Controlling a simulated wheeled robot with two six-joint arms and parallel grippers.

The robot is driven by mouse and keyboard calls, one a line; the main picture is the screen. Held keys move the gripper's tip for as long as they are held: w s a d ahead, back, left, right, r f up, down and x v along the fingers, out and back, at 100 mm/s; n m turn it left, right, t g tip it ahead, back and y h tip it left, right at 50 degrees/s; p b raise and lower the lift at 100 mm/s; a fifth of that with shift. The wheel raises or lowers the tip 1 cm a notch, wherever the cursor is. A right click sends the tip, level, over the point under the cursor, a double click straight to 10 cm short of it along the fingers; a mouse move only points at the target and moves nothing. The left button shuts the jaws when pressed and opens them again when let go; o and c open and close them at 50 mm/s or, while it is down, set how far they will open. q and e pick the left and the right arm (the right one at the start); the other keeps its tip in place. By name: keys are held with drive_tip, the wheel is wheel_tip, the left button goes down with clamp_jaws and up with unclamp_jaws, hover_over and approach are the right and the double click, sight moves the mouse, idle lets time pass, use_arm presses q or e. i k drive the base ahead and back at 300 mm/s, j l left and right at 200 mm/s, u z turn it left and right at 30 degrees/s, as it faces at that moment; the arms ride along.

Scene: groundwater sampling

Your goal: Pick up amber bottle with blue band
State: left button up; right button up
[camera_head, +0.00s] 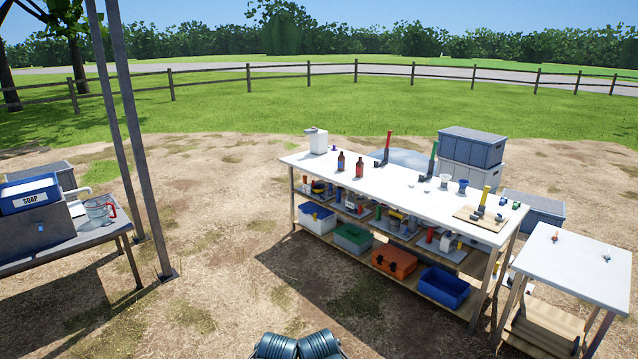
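Two small amber bottles stand upright side by side near the front left part of the long white-topped table (400,189). One is the left amber bottle (341,162), and the other is the right amber bottle (360,168). Dark ribbed parts of my own body show at the bottom edge, well short of the table. Neither of my grippers shows.
Shelves below hold bins, including an orange case (394,262). A smaller white table (575,262) stands at right, and a grey table (70,243) at left beside metal posts. Bare ground lies in front.

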sight(341, 158)
drive_tip(key=i+l+z, duration=0.2)
drive_tip(key=i, duration=0.45)
drive_tip(key=i+j+z, duration=0.25)
drive_tip(key=i, duration=0.45)
drive_tip(key=i+z, duration=0.2)
drive_tip(key=i, duration=0.45)
drive_tip(key=i+l+u, duration=0.15)
drive_tip(key=i, duration=0.25)
drive_tip(key=i+l+u, duration=0.15)
drive_tip(key=i, duration=0.3)
drive_tip(key=i+l+u, duration=0.15)
drive_tip(key=i, duration=0.25)
